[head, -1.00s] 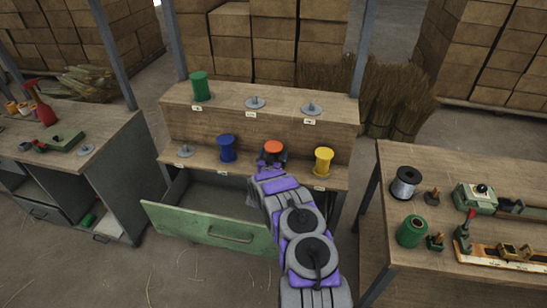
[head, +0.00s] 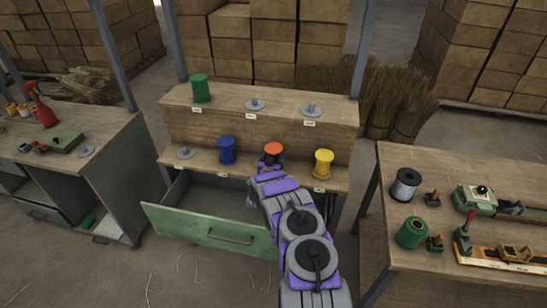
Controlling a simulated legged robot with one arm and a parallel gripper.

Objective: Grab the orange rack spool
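The orange spool (head: 273,149) stands on the lower shelf of the rack (head: 203,159), between the blue spool (head: 227,149) and the yellow spool (head: 323,162). Only its upper part shows clearly; my arm covers the rest. My gripper (head: 270,168) is at the front of the orange spool, at the end of my grey and purple arm. Its fingers are too small and hidden to tell whether they are open or shut, or whether they touch the spool.
A green spool (head: 200,88) stands on the upper shelf beside empty spool holders (head: 255,104). An open green drawer (head: 210,230) juts out below the rack. The right workbench (head: 390,247) holds a grey spool (head: 405,184), another green spool (head: 411,232) and tools.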

